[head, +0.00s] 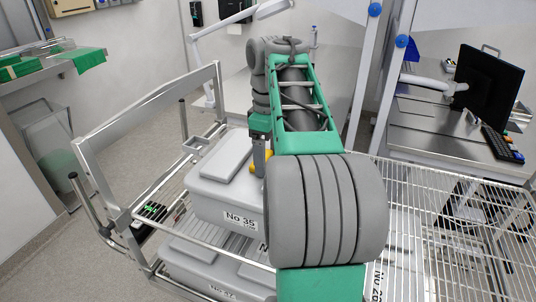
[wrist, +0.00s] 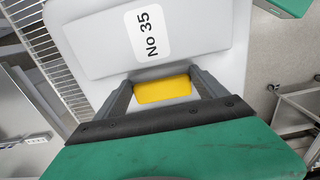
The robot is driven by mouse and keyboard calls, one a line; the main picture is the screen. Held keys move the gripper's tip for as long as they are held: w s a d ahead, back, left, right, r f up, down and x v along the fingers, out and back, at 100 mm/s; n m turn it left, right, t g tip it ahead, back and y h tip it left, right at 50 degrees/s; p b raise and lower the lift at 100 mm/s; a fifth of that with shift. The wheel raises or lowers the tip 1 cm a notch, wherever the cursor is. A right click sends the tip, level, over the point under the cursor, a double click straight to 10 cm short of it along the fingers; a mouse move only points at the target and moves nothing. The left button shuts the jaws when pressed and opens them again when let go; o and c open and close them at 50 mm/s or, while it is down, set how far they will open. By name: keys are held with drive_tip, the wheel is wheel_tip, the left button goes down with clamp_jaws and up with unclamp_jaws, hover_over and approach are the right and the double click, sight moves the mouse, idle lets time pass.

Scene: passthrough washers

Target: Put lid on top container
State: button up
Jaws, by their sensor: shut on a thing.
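The top container (head: 215,205) is a light grey bin labelled No 35 on the wire cart. A pale grey lid (head: 222,152) with a raised middle lies over its top. I cannot tell whether it is fully seated, as my arm hides its right side. My gripper (head: 258,167) points down at the lid's right part. In the wrist view my gripper (wrist: 163,92) has its two fingers on either side of a yellow part (wrist: 163,90) and is shut on it. The No 35 label (wrist: 148,32) shows beyond the fingertips.
Another grey container (head: 205,272) stands on the shelf below. The cart's metal frame (head: 90,160) rises at the left. A wire rack (head: 450,215) lies at the right. A workbench with a monitor (head: 487,85) is at the back right.

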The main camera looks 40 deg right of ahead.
drive_tip(key=shift+f+b, duration=0.7)
drive_tip(key=shift+b, duration=0.05)
idle(0.5)
idle(0.3)
drive_tip(key=o, duration=2)
drive_tip(key=shift+f, duration=0.15)
wheel_tip(320, 180, up, 5)
drive_tip(key=p, duration=0.4)
drive_tip(key=shift+p, duration=0.4)
drive_tip(key=shift+r+p, duration=0.5)
drive_tip(key=shift+r, duration=0.6)
